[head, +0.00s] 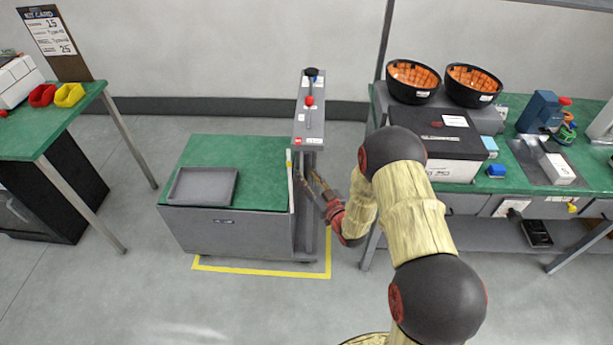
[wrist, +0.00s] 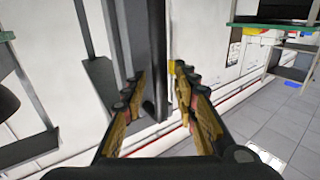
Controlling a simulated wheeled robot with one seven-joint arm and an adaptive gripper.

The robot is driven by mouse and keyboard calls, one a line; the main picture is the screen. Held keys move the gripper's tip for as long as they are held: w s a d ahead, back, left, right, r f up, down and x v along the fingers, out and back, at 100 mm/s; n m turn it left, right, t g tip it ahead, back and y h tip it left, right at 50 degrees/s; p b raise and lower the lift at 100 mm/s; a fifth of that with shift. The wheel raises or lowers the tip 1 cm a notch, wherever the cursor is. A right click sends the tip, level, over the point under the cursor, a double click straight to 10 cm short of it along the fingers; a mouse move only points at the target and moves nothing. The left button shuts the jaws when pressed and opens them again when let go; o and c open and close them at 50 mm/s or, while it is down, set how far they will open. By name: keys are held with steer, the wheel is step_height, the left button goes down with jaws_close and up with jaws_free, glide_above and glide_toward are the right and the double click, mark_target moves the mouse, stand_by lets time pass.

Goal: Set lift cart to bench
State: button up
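The lift cart (head: 225,232) is a grey box with a green top (head: 250,160), standing on the floor left of the bench (head: 455,190). A grey mast (head: 308,140) rises at its right side. The mast's top panel carries a black-knobbed lever (head: 312,73) and a red-knobbed lever (head: 309,101). A small yellow mark (head: 289,158) shows on a pale upright strip beside the green top. My gripper (head: 318,185) is low beside the mast, below the panel. In the wrist view my gripper (wrist: 157,82) has its fingers apart, with a grey post (wrist: 156,50) beyond them; contact cannot be told.
A grey tray (head: 203,187) sits on the cart top. Yellow floor tape (head: 260,272) edges the cart's spot. The bench holds two black bowls (head: 412,82) (head: 472,86) of orange pieces and a dark-lidded box (head: 440,145). Another green table (head: 50,120) stands left. Front floor is clear.

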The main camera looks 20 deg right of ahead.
steer(key=shift+c, duration=1.2)
steer(key=c, duration=0.4)
jaws_close()
